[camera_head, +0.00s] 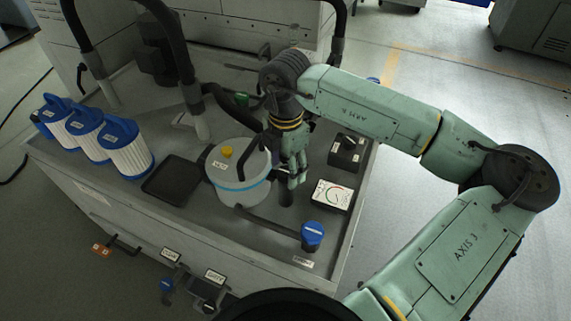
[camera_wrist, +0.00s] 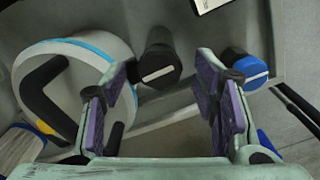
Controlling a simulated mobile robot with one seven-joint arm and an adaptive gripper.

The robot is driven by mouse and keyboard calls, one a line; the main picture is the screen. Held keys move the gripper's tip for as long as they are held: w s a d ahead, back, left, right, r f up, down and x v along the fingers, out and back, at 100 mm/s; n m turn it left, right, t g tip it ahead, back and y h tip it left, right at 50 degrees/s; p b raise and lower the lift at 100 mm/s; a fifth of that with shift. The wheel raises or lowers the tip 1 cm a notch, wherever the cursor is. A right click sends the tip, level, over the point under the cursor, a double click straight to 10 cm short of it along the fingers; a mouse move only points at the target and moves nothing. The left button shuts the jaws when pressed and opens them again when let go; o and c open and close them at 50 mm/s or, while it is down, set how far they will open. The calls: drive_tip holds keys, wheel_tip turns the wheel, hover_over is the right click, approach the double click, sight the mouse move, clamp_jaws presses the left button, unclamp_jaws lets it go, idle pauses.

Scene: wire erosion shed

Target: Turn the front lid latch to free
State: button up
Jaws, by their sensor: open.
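A round grey canister with a lid (camera_head: 238,172) stands on the bench, with a black handle, a yellow knob and a blue band; it also shows in the wrist view (camera_wrist: 112,48). Beside it is a black knob with a white bar (camera_wrist: 160,68), seen in the head view as a dark post (camera_head: 286,196). It looks like the front lid latch, but I cannot read a label on it. My gripper (camera_head: 296,180) is above this knob. In the wrist view its purple-padded fingers (camera_wrist: 165,85) are apart and empty, with the knob showing between their tips.
A blue-capped knob (camera_head: 312,235) stands near the bench's front corner. A gauge box (camera_head: 333,196) and a black box (camera_head: 346,152) sit right of my gripper. A black tray (camera_head: 172,181) and several blue-topped filters (camera_head: 127,150) are left. Dark hoses rise behind.

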drive_tip(key=shift+f, duration=0.3)
drive_tip(key=shift+c, duration=0.4)
drive_tip(key=c, duration=1.1)
